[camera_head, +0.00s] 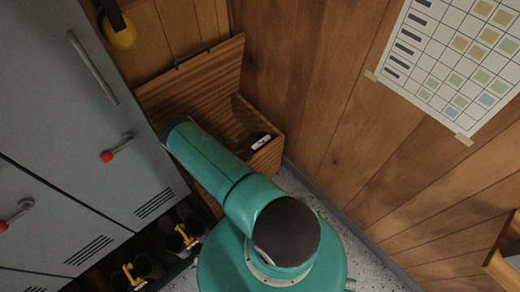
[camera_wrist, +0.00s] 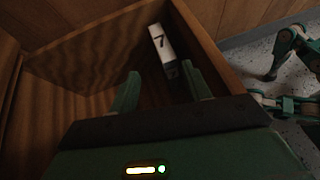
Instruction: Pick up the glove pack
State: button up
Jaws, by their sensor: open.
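A small pack with a white face marked 7 and a dark end, which I take for the glove pack (camera_wrist: 160,42), lies in the far right corner of an open wooden box (camera_wrist: 208,45). In the head view the white face of the pack (camera_head: 261,142) shows near the right wall of the box (camera_head: 268,158). My gripper (camera_wrist: 160,88) is open, its two green fingers reaching into the box on the near side of the pack. The pack's dark end is close to the right finger; I cannot tell whether they touch. In the head view my arm hides most of the gripper.
The box's raised lid (camera_head: 205,78) leans at the back against the wood-panelled wall (camera_head: 310,75). Grey lockers (camera_head: 50,110) with red-knobbed handles stand close on the left. Dark boots (camera_head: 175,243) sit below them. A chart (camera_head: 455,60) hangs on the wall.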

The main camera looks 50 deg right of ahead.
send_near(260, 143)
jog(key=d+f, duration=0.2)
jog(key=d, duration=0.1)
jog(key=shift+s+x, duration=0.25)
jog(key=shift+x, duration=1.05)
jog(key=shift+s+x, duration=0.25)
jog(key=shift+x, duration=1.05)
jog(key=shift+a+r, duration=0.1)
grip_shut()
jog(key=shift+r, duration=0.15)
